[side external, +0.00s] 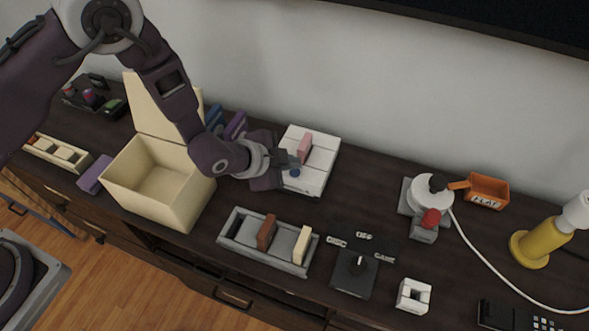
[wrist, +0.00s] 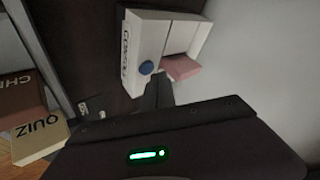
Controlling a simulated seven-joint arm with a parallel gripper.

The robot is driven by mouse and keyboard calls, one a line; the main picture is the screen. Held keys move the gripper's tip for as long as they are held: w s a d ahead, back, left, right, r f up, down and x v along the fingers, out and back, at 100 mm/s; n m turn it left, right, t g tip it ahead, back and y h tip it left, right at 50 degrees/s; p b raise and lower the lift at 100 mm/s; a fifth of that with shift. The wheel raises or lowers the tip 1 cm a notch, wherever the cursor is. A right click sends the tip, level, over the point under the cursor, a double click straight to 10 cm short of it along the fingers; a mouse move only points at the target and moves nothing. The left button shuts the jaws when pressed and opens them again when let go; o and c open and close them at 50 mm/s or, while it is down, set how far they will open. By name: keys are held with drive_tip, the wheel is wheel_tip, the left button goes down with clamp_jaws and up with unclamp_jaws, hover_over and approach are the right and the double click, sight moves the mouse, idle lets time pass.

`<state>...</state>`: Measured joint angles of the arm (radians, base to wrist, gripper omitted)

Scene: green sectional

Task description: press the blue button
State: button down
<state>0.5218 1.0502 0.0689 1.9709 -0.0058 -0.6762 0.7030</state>
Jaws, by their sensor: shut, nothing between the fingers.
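The blue button (wrist: 146,68) is a small round knob on the front face of a white box (wrist: 150,38). In the side external view the blue button (side external: 294,173) shows just right of my fingertips, on the white box (side external: 322,160). A pink block (wrist: 182,67) sits on the same box, and it also shows in the side view (side external: 304,148). My gripper (side external: 281,171) is shut and empty beside the box. In the wrist view its fingertips (wrist: 158,78) are close to the button, slightly below and right of it. I cannot tell whether they touch the box.
An open cream box (side external: 165,180) stands left of my gripper. A grey tray (side external: 235,239) with blocks lies in front. A black dial panel (side external: 354,274) and a grey device with a red knob (side external: 430,218) are to the right. Bare dark tabletop (side external: 365,190) lies right of the white box.

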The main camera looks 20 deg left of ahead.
drive_tip(key=shift+r, duration=3)
wheel_tip(320, 180, up, 7)
drive_tip(key=n, duration=0.2)
hover_over(292, 174)
drive_tip(key=a, duration=0.4)
drive_tip(key=s+a+r+n+y, duration=0.1)
drive_tip(key=s+a+r+n, duration=0.1)
drive_tip(key=s+a+r, duration=0.3)
drive_tip(key=s+a+r+n+y, duration=0.1)
drive_tip(key=a+r+n, duration=0.15)
drive_tip(key=r, duration=0.35)
drive_tip(key=s+a+r+n+g, duration=0.1)
drive_tip(key=s+a+r+n, duration=0.1)
drive_tip(key=s, duration=0.6)
drive_tip(key=s+a+r+n+g+y, duration=0.1)
drive_tip(key=s+a+r+n, duration=0.1)
drive_tip(key=s+a, duration=0.3)
drive_tip(key=s+a+r+n, duration=0.2)
drive_tip(key=s+a+n, duration=0.1)
drive_tip(key=s, duration=0.9)
drive_tip(key=shift+a+g+y, duration=0.4)
drive_tip(key=shift+a, duration=0.35)
